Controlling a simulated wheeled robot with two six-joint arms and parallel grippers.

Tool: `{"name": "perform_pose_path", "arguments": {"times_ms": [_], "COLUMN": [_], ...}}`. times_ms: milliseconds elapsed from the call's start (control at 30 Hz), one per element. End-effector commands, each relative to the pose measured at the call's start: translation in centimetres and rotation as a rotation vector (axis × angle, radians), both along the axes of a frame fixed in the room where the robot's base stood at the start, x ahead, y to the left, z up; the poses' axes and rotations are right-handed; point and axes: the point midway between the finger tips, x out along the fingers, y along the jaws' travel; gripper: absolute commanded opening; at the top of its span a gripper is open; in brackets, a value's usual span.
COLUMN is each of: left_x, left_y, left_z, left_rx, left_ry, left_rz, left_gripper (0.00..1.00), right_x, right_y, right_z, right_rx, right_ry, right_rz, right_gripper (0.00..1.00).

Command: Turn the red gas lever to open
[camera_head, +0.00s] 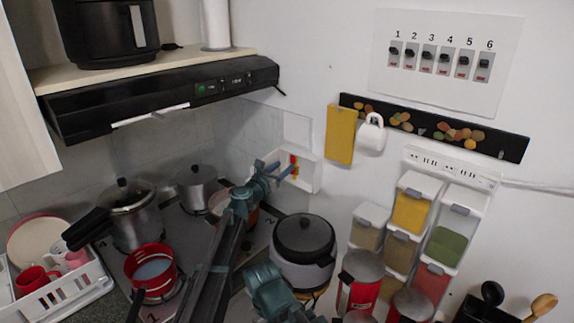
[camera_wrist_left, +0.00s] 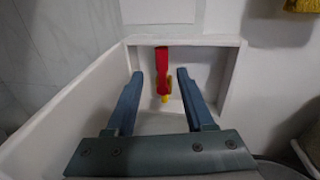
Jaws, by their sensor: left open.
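The red gas lever (camera_wrist_left: 162,62) hangs upright inside a shallow white wall box (camera_wrist_left: 232,75), with a yellow part (camera_wrist_left: 165,88) at its lower end. In the head view the lever (camera_head: 293,162) shows small inside the white box (camera_head: 309,172), partly behind my left gripper (camera_head: 279,169). My left gripper is open and faces into the box. In the left wrist view its two blue-grey fingers (camera_wrist_left: 160,74) lie on either side of the lever, with gaps on both sides. Whether the fingertips are level with the lever in depth I cannot tell. My right gripper is not seen.
A grey rice cooker (camera_head: 303,252) stands below the box. Pots (camera_head: 130,215) and a red pan (camera_head: 151,273) stand on the stove to the left. A yellow cloth (camera_head: 340,135) and a white mug (camera_head: 371,134) hang to the right. Spice dispensers (camera_head: 411,210) stand lower right.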

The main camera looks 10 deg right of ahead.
Motion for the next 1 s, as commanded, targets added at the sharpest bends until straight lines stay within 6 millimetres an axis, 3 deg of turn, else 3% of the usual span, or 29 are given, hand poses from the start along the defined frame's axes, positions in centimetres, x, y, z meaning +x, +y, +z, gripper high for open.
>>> {"name": "perform_pose_path", "arguments": {"times_ms": [200, 400, 833, 933, 1000], "left_x": [-4.2, -6.7, -7.2, -8.5, -10.5], "left_y": [3.4, 5.6, 6.1, 6.4, 6.8], "left_z": [0.1, 0.1, 0.0, -0.7, -2.1], "left_rx": [0.000, 0.000, 0.013, 0.122, 0.295], "left_ry": [0.000, 0.000, -0.006, -0.059, -0.139], "left_rz": [0.002, 0.002, -0.002, -0.035, -0.093], "left_gripper": [0.53, 0.53, 0.53, 0.53, 0.53], "right_x": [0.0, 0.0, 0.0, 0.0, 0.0], "right_y": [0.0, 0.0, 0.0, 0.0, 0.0], "right_z": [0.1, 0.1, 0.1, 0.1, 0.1], "right_rx": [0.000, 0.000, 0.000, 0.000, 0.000], "right_ry": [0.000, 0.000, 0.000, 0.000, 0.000], "right_rz": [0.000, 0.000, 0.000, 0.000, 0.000], "right_gripper": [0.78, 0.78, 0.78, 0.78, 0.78]}}
